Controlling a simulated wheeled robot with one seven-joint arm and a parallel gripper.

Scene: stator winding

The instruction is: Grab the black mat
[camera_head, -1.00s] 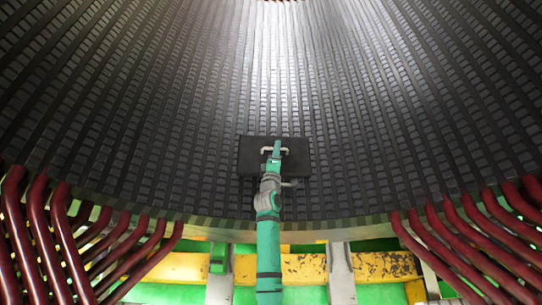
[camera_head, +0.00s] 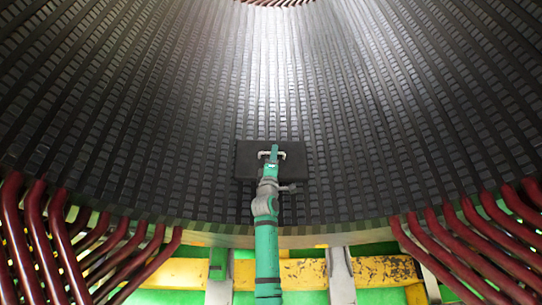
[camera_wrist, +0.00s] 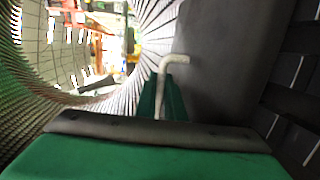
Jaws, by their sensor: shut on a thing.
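The black mat (camera_head: 249,166) is a dark rectangular panel with a pale bent handle on its front. In the head view it is upright in front of the ribbed stator wall, low in the middle. Whether it touches the wall cannot be told. My gripper (camera_head: 272,157) is shut on the mat's handle and covers part of the mat. In the wrist view the mat (camera_wrist: 228,60) is a flat dark surface on the right, and the pale handle (camera_wrist: 172,62) rises from between my green fingers (camera_wrist: 165,97).
The curved ribbed stator wall (camera_head: 160,120) fills the background. Dark red bent bars (camera_head: 40,235) stand along its lower rim at the left, and more (camera_head: 470,240) at the right. A yellow and green frame (camera_head: 375,271) lies below the rim. Bright clutter shows far off in the wrist view.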

